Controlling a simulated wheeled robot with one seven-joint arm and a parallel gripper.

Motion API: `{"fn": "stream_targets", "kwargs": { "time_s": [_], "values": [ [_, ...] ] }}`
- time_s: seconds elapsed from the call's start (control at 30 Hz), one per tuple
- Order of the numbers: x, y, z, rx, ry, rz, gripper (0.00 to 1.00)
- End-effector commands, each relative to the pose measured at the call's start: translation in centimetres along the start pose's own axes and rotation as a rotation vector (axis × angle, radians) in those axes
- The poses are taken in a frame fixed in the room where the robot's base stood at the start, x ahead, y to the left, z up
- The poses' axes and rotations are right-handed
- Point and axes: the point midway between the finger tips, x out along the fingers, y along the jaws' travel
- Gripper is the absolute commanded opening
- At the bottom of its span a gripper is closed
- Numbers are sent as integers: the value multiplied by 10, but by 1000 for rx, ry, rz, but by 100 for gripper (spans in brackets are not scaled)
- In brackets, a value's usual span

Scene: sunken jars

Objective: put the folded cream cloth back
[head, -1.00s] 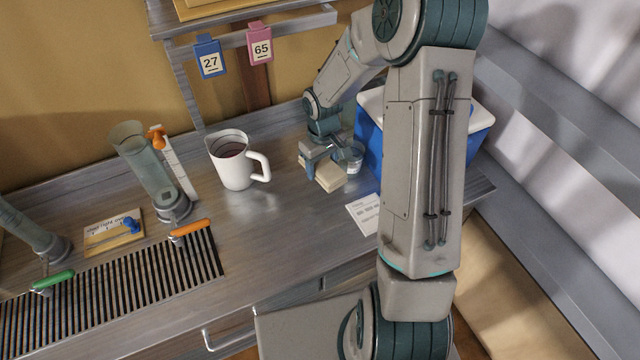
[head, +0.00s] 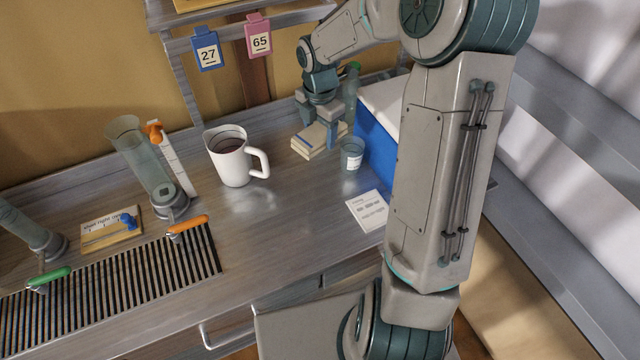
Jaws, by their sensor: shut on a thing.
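The folded cream cloth (head: 304,149), with a darker stripe across it, is at the back of the metal counter, right of the white jug. My gripper (head: 321,132) points down over it, its fingers shut on the cloth and covering part of it. I cannot tell whether the cloth touches the counter or is held just above it.
The white jug (head: 230,160) stands left of the cloth. A small labelled glass (head: 351,155) stands close on its right, before a blue box (head: 375,147). A greenish bottle (head: 352,88) is behind. A printed card (head: 368,210) lies in front; the counter's middle is clear.

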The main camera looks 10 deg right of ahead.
Motion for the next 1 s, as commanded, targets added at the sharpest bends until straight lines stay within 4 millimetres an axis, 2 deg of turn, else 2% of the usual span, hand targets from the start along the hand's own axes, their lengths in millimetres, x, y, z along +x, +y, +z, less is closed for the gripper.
{"fn": "stream_targets", "kwargs": {
  "time_s": [0.17,0.27,0.6,0.7,1.0],
  "values": [
    [4,0,0,-66,1,-2,40],
    [23,-1,-1,-72,5,-5,40],
    [111,0,-2,-70,4,-5,40],
    [128,0,-1,-70,2,-3,40],
    [150,0,-1,-68,1,-2,40]
  ]
}}
